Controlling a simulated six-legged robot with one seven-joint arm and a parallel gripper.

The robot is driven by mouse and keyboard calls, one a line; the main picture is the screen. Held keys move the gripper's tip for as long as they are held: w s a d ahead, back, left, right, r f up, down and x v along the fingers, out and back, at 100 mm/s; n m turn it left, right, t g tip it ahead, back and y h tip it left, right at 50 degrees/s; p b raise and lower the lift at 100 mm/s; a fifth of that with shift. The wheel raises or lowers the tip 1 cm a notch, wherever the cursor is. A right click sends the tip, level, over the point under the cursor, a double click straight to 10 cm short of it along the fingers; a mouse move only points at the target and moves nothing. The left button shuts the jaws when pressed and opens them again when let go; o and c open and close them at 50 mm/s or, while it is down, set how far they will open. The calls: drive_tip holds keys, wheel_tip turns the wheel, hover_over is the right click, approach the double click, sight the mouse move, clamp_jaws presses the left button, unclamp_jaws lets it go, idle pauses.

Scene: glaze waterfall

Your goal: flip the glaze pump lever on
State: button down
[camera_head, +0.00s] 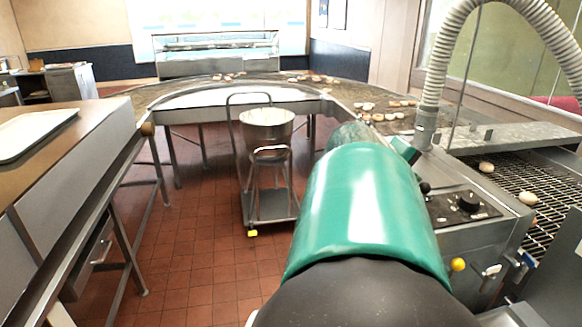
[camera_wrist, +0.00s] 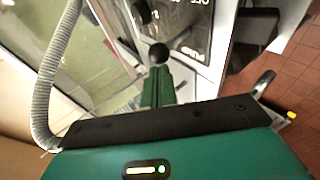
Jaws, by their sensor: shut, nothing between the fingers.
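The lever shows as a black ball knob (camera_head: 425,187) at the left end of a dark control panel (camera_head: 450,212) on the machine at right. In the wrist view the ball (camera_wrist: 158,53) is just beyond my fingertips, and the panel (camera_wrist: 196,30) with white lettering lies behind it. My gripper (camera_wrist: 158,72) has its green fingers together, with nothing held. I cannot tell whether the fingertips touch the ball. Which way the lever is set is not clear.
A round black dial (camera_head: 468,202) and a yellow button (camera_head: 457,264) are on the machine. A ribbed hose (camera_head: 432,90) rises beside the panel. A wire-mesh conveyor (camera_head: 510,180) carries pastries. A trolley with a metal bowl (camera_head: 266,128) stands on the tiled floor.

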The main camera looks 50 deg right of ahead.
drive_tip(key=shift+s+d+r+t+y, duration=0.3)
drive_tip(key=shift+s+d+t+y, duration=0.2)
drive_tip(key=shift+d+t+y, duration=0.15)
drive_tip(key=shift+s+d+r+t+y, duration=0.1)
drive_tip(key=shift+s+d+t+y, duration=0.4)
drive_tip(key=shift+y, duration=0.35)
drive_tip(key=shift+r, duration=0.1)
drive_tip(key=shift+r, duration=0.7)
